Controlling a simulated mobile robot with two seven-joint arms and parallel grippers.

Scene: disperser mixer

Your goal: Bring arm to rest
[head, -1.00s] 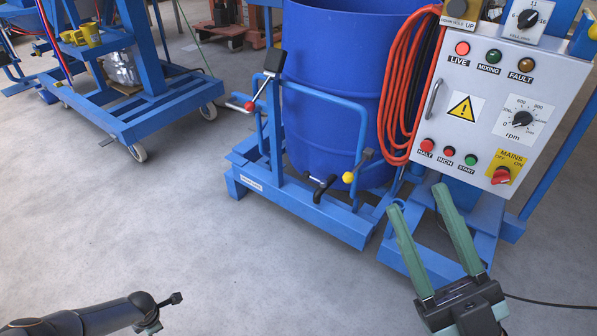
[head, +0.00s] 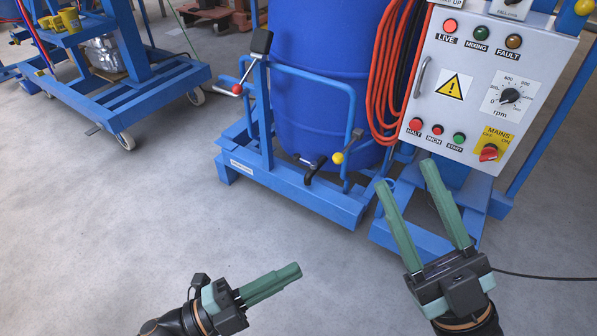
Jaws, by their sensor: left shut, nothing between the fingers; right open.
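My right gripper (head: 412,198) is open and empty, its two long green fingers pointing up and away. In the picture its fingertips lie just below the control panel (head: 487,90); I cannot tell how close they are to it. My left gripper (head: 298,270) is low in the middle of the view, its green fingers shut together with nothing between them. It points right, over bare floor, apart from the mixer frame. My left forearm is mostly out of view below.
A blue drum (head: 325,75) stands in a blue mixer frame (head: 300,192) with a lever (head: 252,70). An orange hose (head: 392,75) hangs beside the panel. A wheeled blue frame (head: 130,95) stands at upper left. The grey floor (head: 110,220) at left is clear.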

